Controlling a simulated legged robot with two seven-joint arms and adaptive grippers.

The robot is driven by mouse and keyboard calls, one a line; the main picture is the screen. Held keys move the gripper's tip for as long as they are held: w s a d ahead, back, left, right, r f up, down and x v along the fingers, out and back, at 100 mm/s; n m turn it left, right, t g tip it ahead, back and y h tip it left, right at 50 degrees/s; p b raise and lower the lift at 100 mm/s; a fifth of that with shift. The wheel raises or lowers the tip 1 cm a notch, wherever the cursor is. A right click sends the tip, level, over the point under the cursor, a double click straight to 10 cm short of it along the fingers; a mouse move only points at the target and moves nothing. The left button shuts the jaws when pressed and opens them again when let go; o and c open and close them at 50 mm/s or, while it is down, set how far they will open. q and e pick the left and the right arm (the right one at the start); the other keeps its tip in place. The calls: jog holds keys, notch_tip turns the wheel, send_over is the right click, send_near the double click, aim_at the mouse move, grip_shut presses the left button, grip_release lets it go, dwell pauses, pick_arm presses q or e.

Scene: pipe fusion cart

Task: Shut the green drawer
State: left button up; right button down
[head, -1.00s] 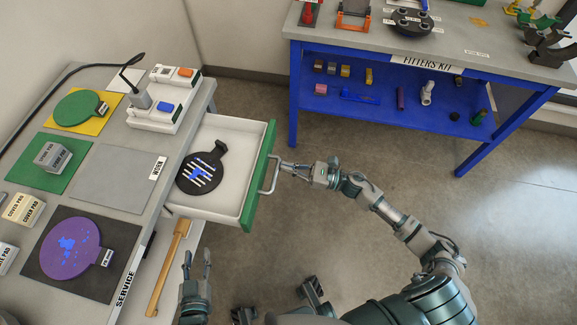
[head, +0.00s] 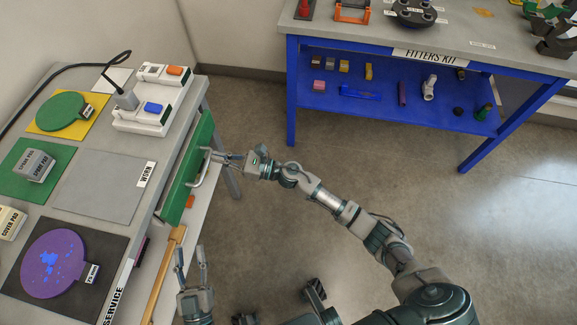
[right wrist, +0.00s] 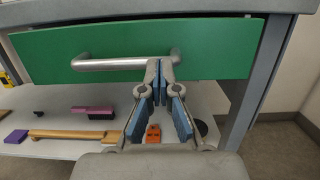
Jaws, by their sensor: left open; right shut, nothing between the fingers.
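The green drawer (head: 186,172) is in the side of the grey cart, its front now about flush with the cart's edge, and its inside is hidden. In the right wrist view its green front (right wrist: 215,50) fills the top, with a metal bar handle (right wrist: 110,63). My right gripper (head: 214,155) is shut and empty, its fingertips at the handle's right part; it also shows in the right wrist view (right wrist: 159,75). I cannot tell whether they touch it. My left gripper (head: 190,250) is open and empty, low beside the cart.
The cart top holds a purple disc (head: 54,262), a green disc (head: 62,111) and a white device (head: 150,112). A lower shelf (right wrist: 60,149) carries a wooden-handled tool (right wrist: 65,134). A blue bench (head: 380,118) stands at the back right. The floor between is clear.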

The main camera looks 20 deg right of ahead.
jog(key=shift+w+a, duration=0.6)
jog(key=shift+a, duration=0.05)
jog(key=shift+w+a, duration=0.2)
jog(key=shift+a, duration=0.3)
jog(key=shift+s+r, duration=0.1)
jog(key=shift+r, duration=0.05)
pick_arm(q)
jog(key=shift+s+d+r+t, duration=0.15)
jog(key=shift+r+t, duration=0.2)
jog(key=shift+r, duration=0.05)
jog(key=shift+s+d+r+t, duration=0.1)
jog(key=shift+s+r+t, duration=0.05)
jog(key=shift+r+t, duration=0.2)
jog(key=shift+b, duration=0.3)
